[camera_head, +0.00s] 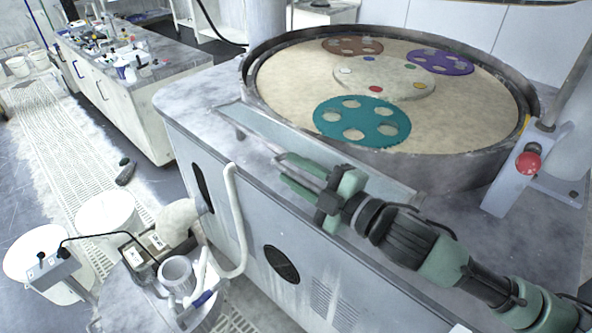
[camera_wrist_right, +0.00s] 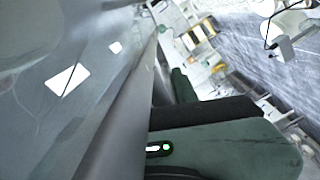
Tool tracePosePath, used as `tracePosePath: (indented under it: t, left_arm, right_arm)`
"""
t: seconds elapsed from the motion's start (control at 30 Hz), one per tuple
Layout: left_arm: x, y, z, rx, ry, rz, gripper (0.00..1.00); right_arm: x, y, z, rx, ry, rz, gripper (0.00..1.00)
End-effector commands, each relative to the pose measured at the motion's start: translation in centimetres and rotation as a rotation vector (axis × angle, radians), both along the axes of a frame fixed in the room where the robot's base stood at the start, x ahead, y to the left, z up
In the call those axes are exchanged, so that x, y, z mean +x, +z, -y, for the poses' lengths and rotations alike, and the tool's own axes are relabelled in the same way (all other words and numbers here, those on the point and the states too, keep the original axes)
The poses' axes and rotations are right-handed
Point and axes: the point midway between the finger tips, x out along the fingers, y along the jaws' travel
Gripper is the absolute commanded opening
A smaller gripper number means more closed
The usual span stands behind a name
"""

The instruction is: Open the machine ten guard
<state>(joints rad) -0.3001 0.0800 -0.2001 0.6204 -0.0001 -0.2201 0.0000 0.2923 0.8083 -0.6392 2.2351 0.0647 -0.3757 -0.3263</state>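The round polishing machine stands on a grey cabinet. A long, thin, see-through panel, which looks like the guard (camera_head: 250,124), lies along the tub's front edge in the head view. A slim grey bar (camera_head: 291,158) shows on its front side. My right gripper (camera_head: 286,175) is at that bar, its green fingers pointing left; whether they touch or close around the bar is unclear. In the right wrist view a grey panel (camera_wrist_right: 60,110) fills the left, with a grey edge beside a green finger; the other finger is mostly hidden. My left gripper is not in view.
The tub (camera_head: 450,165) holds a tan platen with teal (camera_head: 362,123), purple and brown discs. A red knob (camera_head: 527,163) sits on a bracket at right. Buckets (camera_head: 105,215), a pump and a hose stand at lower left. A cluttered bench (camera_head: 140,90) is behind; the floor between is mostly clear.

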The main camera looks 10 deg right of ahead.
Motion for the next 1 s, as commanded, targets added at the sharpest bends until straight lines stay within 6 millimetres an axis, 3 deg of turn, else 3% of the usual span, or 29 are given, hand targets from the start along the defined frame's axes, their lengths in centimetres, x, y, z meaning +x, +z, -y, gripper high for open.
tracePosePath:
  t: [0.37,0.7,1.0]
  left_arm:
    - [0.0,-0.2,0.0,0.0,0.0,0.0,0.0]
    - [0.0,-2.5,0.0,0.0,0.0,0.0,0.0]
    - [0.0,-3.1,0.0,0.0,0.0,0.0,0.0]
  right_arm:
    - [-0.3,0.0,0.2,0.0,0.001,0.003,0.34]
    - [-4.5,-0.4,3.3,-0.004,0.003,-0.001,0.34]
    - [-6.1,-0.1,4.7,0.0,0.001,0.001,0.34]
